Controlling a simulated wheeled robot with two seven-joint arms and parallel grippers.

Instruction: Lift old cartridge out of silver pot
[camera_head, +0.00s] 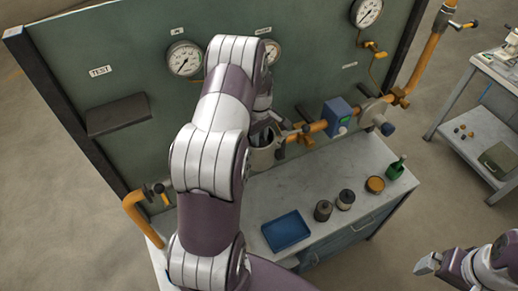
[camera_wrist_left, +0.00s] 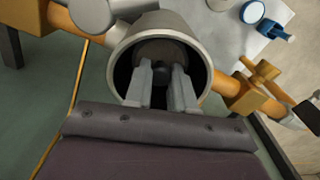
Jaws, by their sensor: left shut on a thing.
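The silver pot (camera_head: 262,158) sits in the orange pipe line above the bench, partly hidden behind my left arm. In the left wrist view I look into its open round mouth, past its rim (camera_wrist_left: 205,62). The old cartridge (camera_wrist_left: 160,52) shows as a dark round shape inside the pot. My left gripper (camera_wrist_left: 162,88) reaches into the mouth with both fingers, shut on the cartridge's dark middle part. The cartridge's lower part is hidden. My right gripper (camera_head: 428,264) is at the lower right of the head view, away from the bench; its jaw gap is unclear.
The bench carries a blue tray (camera_head: 286,231), two dark cylinders (camera_head: 323,210) (camera_head: 345,199), an orange-rimmed dish (camera_head: 375,184) and a green bottle (camera_head: 396,168). The gauge panel (camera_head: 315,75) stands behind, with the orange pipe (camera_head: 318,127) and a blue box (camera_head: 337,114) beside the pot.

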